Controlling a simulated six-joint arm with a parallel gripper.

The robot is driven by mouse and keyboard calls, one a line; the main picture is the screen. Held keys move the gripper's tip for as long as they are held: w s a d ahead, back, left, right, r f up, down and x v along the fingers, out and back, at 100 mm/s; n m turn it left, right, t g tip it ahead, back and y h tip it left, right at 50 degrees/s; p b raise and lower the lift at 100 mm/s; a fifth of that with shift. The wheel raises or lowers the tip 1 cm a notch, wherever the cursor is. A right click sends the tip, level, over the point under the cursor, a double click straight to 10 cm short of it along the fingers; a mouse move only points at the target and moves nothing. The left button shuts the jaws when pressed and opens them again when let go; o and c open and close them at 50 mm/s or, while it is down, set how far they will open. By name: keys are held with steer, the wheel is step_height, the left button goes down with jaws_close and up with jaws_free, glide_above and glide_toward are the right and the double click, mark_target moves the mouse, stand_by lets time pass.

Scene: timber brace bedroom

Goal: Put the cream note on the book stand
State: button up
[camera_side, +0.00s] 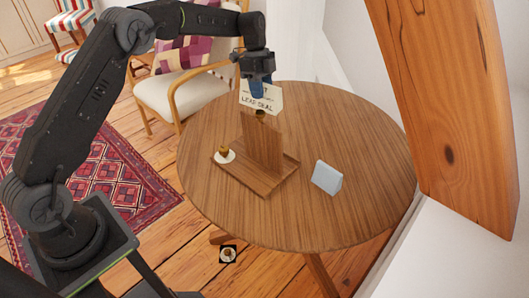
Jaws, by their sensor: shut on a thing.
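The cream note (262,99) has dark lettering, of which "LEAF SEAL" can be read. It hangs upright above the wooden book stand (263,147). The stand has an upright back board and a flat base with a low rim, and it stands on the round table. My gripper (259,91) is shut on the cream note at its upper edge, and the fingers hide part of the writing. The note's lower edge overlaps the top of the back board in this view. I cannot tell whether they touch.
A small brass item on a white disc (224,154) is at the stand's left corner. A pale blue folded card (327,177) stands to the right on the round table (345,125). A timber brace (455,110) slants at right. The table's far right is clear.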

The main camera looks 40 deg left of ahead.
steer(key=shift+d+r+m, duration=0.2)
steer(key=shift+d+m, duration=0.6)
steer(key=shift+m, duration=0.2)
glide_toward(254, 160)
steer(key=w+d+f, duration=0.1)
steer(key=w+f, duration=0.1)
steer(key=w, duration=0.1)
steer(key=w+d+f, duration=0.1)
steer(key=shift+w+d+f, duration=0.2)
steer(key=shift+d+f, duration=0.1)
steer(key=shift+f, duration=0.05)
steer(key=o, duration=0.9)
steer(key=shift+f, duration=0.1)
